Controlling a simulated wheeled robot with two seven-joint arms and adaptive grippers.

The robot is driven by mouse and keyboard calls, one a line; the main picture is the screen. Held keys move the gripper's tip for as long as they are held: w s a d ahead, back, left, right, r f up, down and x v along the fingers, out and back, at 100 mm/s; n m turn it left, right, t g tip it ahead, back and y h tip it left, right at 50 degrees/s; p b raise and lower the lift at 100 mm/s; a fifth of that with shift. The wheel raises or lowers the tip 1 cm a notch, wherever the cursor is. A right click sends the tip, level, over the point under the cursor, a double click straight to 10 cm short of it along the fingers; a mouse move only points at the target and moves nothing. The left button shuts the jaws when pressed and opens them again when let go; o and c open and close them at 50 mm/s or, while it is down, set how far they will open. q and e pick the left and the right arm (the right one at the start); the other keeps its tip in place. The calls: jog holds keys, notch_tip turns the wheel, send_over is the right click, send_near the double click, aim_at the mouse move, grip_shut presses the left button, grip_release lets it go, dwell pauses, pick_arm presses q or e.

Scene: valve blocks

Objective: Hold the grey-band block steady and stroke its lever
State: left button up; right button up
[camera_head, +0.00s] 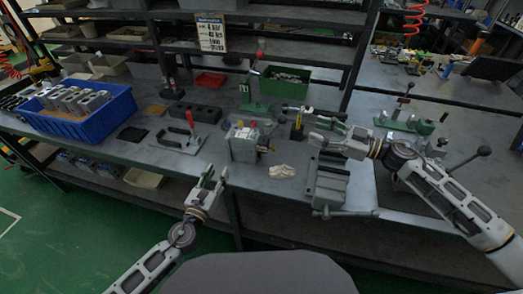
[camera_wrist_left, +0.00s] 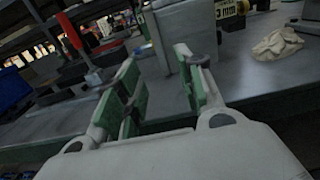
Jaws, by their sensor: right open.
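A grey box-shaped block (camera_head: 243,146) stands upright near the front edge of the bench, with small red and yellow parts on top. I cannot make out a grey band or clearly tell its lever. In the left wrist view the grey block (camera_wrist_left: 182,38) stands beyond my fingers, its top cut off. My left gripper (camera_head: 215,171) is open and empty, in front of and below the block, apart from it. Its green-padded fingers also show in the left wrist view (camera_wrist_left: 163,75). My right gripper (camera_head: 317,129) is open, right of the block, near a dark bar-like part (camera_head: 300,109).
A crumpled pale cloth (camera_head: 282,171) lies right of the block, beside a grey vise (camera_head: 329,188). A red-handled clamp (camera_head: 186,137) stands left. A blue bin (camera_head: 112,109) of metal parts is far left. A green press (camera_head: 254,99) and green bin (camera_head: 293,79) stand behind.

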pick_arm(q)
jog(key=shift+v, duration=1.35)
jog(key=shift+r, duration=0.1)
notch_tip(320, 180, up, 9)
jog(key=p, duration=0.9)
jog(key=shift+r+p, duration=0.45)
jog(key=shift+p, duration=0.1)
